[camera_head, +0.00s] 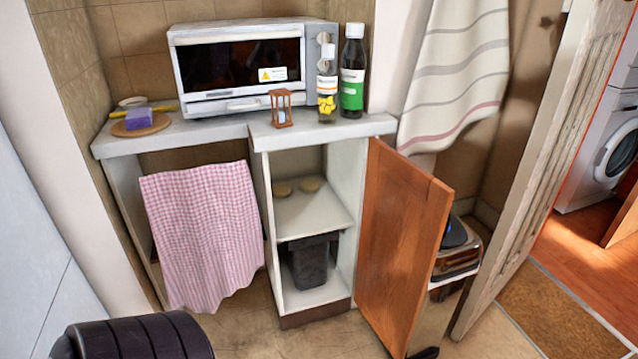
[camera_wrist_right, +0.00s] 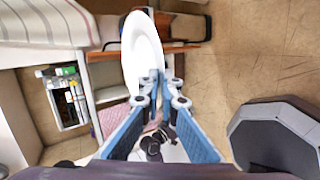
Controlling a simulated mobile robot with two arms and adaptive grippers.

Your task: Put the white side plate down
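The white side plate (camera_wrist_right: 143,45) shows in the right wrist view, seen at a slant as a tall oval. My right gripper (camera_wrist_right: 158,82) has its fingertips together at the plate's lower edge and holds it out ahead of the fingers. The plate is in the air; what lies directly beneath it is hard to tell. Neither the plate nor my right gripper shows in the head view. My left gripper is in neither view.
A counter (camera_head: 210,128) carries a microwave (camera_head: 252,62), two bottles, an hourglass (camera_head: 281,108) and a purple sponge (camera_head: 139,118) on a round board. Below, an open cabinet door (camera_head: 402,245) swings outward. A shelf (camera_head: 310,212) holds two round tan things; a dark bin (camera_head: 312,262) stands below.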

